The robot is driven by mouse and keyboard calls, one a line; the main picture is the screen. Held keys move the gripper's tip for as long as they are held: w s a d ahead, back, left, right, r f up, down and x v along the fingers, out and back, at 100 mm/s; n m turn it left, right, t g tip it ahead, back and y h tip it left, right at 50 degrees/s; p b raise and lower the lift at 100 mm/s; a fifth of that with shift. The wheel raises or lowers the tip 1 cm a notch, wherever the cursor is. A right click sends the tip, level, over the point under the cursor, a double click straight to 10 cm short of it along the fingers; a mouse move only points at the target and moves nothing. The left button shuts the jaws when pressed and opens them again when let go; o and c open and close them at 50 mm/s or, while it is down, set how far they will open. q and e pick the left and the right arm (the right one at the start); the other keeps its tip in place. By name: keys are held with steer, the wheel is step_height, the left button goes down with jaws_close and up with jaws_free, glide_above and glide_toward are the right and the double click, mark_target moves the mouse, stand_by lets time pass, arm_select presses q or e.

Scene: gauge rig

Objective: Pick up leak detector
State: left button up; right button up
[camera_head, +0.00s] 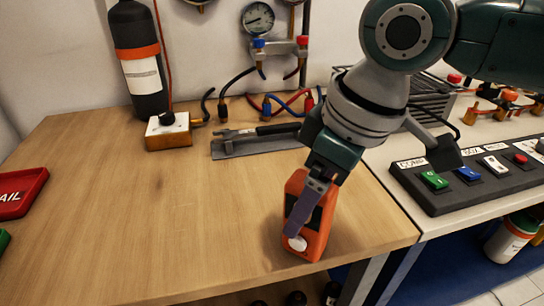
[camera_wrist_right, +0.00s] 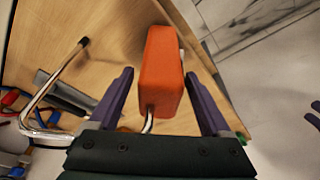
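The leak detector (camera_head: 318,240) is an orange handheld unit with a dark face and a white round spot, near the front right edge of the wooden table. It also shows in the right wrist view (camera_wrist_right: 161,75) as an orange block. My right gripper (camera_head: 292,228) comes down over it, and a purple finger covers part of its face. In the right wrist view its two fingers (camera_wrist_right: 160,85) are open, one on each side of the detector, with narrow gaps visible. A bent silver tube (camera_wrist_right: 50,80) with a black tip lies left; its join is hidden.
A grey tool tray (camera_head: 255,145), a small box with a black knob (camera_head: 168,136) and a black cylinder (camera_head: 139,65) stand at the back. A switch panel (camera_head: 470,178) is on the right bench. A red tray (camera_head: 20,192) is at left. The table's middle left is clear.

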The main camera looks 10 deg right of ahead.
jaws_close()
stand_by(0.4)
